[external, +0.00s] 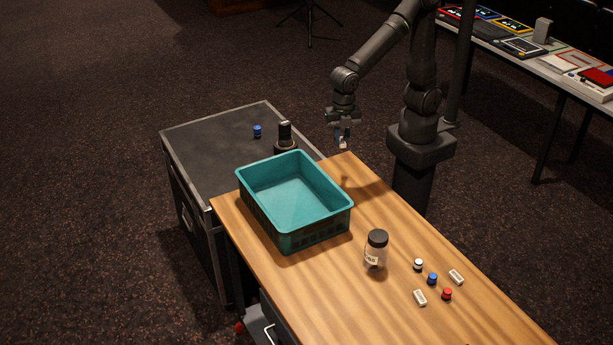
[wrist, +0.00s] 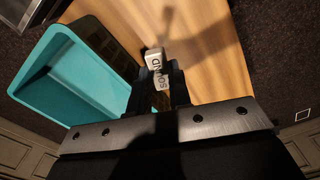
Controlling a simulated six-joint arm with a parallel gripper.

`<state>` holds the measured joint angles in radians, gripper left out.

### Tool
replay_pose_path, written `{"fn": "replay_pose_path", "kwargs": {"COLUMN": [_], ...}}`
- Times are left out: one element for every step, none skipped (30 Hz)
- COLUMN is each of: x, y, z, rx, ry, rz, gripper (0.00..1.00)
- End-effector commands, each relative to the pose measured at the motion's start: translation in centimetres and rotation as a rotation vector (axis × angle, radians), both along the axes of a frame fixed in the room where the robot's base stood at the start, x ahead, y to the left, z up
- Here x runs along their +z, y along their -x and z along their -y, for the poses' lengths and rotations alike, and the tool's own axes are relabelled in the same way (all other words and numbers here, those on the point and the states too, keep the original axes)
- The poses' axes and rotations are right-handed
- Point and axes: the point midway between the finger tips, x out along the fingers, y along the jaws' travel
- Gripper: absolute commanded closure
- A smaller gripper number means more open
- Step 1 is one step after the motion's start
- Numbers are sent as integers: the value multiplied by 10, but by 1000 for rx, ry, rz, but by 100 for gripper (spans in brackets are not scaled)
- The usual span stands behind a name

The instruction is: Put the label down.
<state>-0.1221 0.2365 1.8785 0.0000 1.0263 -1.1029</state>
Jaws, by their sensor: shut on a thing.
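The label (wrist: 155,62) is a small white block with dark lettering, seen in the wrist view between my fingertips. My gripper (wrist: 163,88) is shut on it. In the external view my gripper (external: 343,139) hangs above the far end of the wooden table (external: 330,285), beyond the teal crate, with the white label (external: 343,144) at its tips. The label is held in the air, apart from the table top. Two similar white labels lie on the table at the right, one (external: 420,297) nearer and one (external: 456,276) farther.
An empty teal crate (external: 346,213) stands on the table's left part. A jar with a dark lid (external: 376,252) stands mid-table, near white (external: 418,265), blue (external: 432,279) and red (external: 447,294) knobs. A black case (external: 205,155) adjoins, bearing a blue knob (external: 257,131) and a dark upright object (external: 285,135).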

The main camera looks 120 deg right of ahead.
Motion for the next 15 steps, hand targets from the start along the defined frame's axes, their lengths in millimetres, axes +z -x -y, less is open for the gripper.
{"fn": "replay_pose_path", "kwargs": {"x": [0, 1, 1, 1, 2, 2, 2, 3, 3, 3, 3, 3, 4, 4, 4], "y": [-8, -12, -17, -21, -24, -28, -31, -34, -36, -38, -40, -42, -43, -44, -44], "z": [17, 26, 39, 49, 58, 72, 82, 92, 106, 116, 127, 141, 152, 163, 178], "rx": [-43, -65, -94, -117, -139, -168, -190, -212, -242, -264, -286, -316, -337, -360, -389], "ry": [0, 0, 0, 0, 0, 0, 1, 0, 1, 0, 0, 0, 0, 0, 0], "rz": [0, 0, 0, 0, -1, -2, -1, 0, -1, -1, 0, 0, 0, 0, -1], "gripper": [100, 100, 100, 100, 100, 100, 100, 100, 100, 100, 100, 100, 100, 100, 100]}}
